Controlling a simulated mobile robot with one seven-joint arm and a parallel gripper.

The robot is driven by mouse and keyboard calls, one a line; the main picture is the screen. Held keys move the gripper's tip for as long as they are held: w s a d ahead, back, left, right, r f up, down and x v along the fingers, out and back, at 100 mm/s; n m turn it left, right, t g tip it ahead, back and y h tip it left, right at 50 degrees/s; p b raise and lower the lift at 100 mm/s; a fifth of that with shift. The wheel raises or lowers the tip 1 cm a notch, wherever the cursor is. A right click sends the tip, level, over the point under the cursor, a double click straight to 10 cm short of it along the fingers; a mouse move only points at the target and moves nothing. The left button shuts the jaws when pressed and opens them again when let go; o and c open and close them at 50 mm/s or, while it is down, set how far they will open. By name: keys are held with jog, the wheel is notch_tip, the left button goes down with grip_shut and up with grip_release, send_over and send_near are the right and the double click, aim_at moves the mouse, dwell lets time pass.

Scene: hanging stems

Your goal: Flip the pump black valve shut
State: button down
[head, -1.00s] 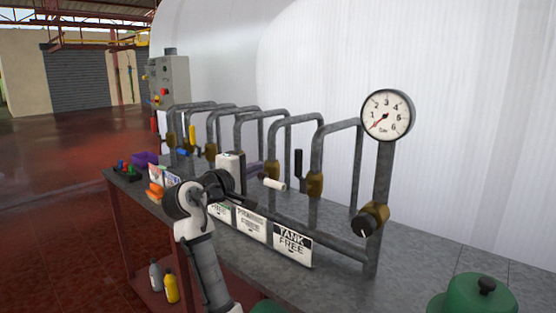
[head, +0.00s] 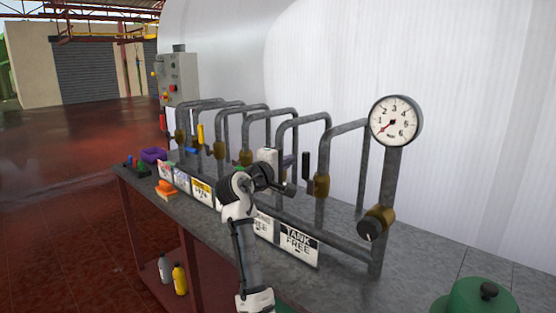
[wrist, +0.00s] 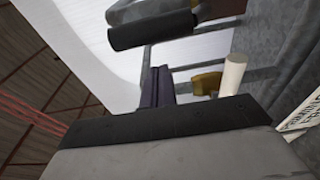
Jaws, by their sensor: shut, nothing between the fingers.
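A black lever (head: 307,166) stands upright beside a brass valve body on the pipe above the "TANK FREE" sign (head: 300,244). A black round knob (head: 370,228) sits on a brass fitting below the gauge. I cannot tell which one is the pump valve, as the nearby signs are partly covered. My gripper (head: 290,188) is shut and empty, in front of the pipe row and left of the black lever, with no visible contact. The wrist view shows a white handle (wrist: 233,75), a brass valve body (wrist: 206,84) and a dark purple lever (wrist: 157,86) close by.
Grey pipes line the bench (head: 345,268), with a pressure gauge (head: 396,120) at the right. A yellow lever (head: 200,133) is farther left. A green lidded object (head: 475,300) stands at the front right. A white tank wall rises behind.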

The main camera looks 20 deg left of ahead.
aim_at(303, 165)
jog(key=shift+s+d+p, duration=0.15)
jog(key=shift+s+d, duration=0.25)
jog(key=shift+d, duration=0.25)
jog(key=shift+s+d+p, duration=0.15)
jog(key=shift+s+d, duration=0.2)
jog(key=shift+d, duration=0.25)
jog(key=shift+s+d+m+b, duration=0.15)
jog(key=shift+d+m+b, duration=0.25)
jog(key=shift+m, duration=0.2)
jog(key=shift+s+d+m+b, duration=0.25)
jog(key=shift+d+m+b, duration=0.4)
jog(key=shift+m, duration=0.25)
jog(key=s+d+f+m+h+b, duration=0.1)
jog(key=d+f+m+b, duration=0.2)
jog(key=m+b, duration=0.3)
jog(key=s+d+f+m+t+h+b, duration=0.1)
jog(key=s+d+f+m+b, duration=0.1)
jog(key=d+m+b, duration=0.3)
jog(key=shift+f+m+h+b, duration=0.4)
jog(key=shift+f+m, duration=0.5)
jog(key=shift+m, duration=1.3)
jog(key=shift+d, duration=0.1)
